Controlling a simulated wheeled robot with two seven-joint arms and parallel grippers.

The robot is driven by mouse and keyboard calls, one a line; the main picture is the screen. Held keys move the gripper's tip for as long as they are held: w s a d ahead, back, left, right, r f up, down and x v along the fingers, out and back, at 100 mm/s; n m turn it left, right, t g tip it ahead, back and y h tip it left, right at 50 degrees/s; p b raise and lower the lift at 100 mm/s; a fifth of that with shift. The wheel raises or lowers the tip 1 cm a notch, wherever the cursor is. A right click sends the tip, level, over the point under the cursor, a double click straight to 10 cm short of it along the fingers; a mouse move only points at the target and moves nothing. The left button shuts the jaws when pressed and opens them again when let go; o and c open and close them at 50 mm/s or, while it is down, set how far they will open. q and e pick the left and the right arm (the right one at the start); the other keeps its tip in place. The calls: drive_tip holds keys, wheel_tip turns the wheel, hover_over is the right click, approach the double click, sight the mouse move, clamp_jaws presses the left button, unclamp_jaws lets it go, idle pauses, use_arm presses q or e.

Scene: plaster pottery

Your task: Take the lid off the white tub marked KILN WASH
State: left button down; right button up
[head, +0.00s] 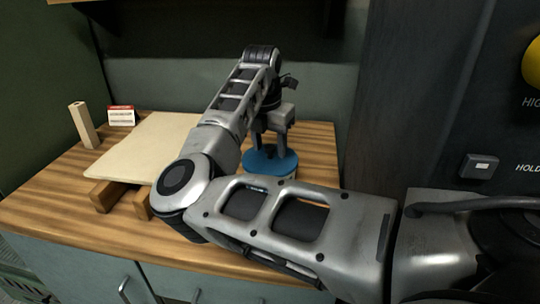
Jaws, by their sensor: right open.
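A round blue lid (270,161) is on the wooden counter's right half, in the head view. The tub under it is almost wholly hidden behind the lid and my right arm, and no KILN WASH marking shows. My right gripper (270,146) points down just above the lid, with its two fingers apart and nothing seen between them. The fingertips are at or close to the lid's top; I cannot tell whether they touch it. My left gripper is not in view.
A pale board (150,145) rests on wooden supports on the counter (40,205). A wooden block (84,125) and a small red-and-white card (121,116) stand at the back left. A dark panel (440,100) with a switch rises at the right.

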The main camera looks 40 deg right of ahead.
drive_tip(key=shift+f, duration=0.3)
drive_tip(key=c, duration=1)
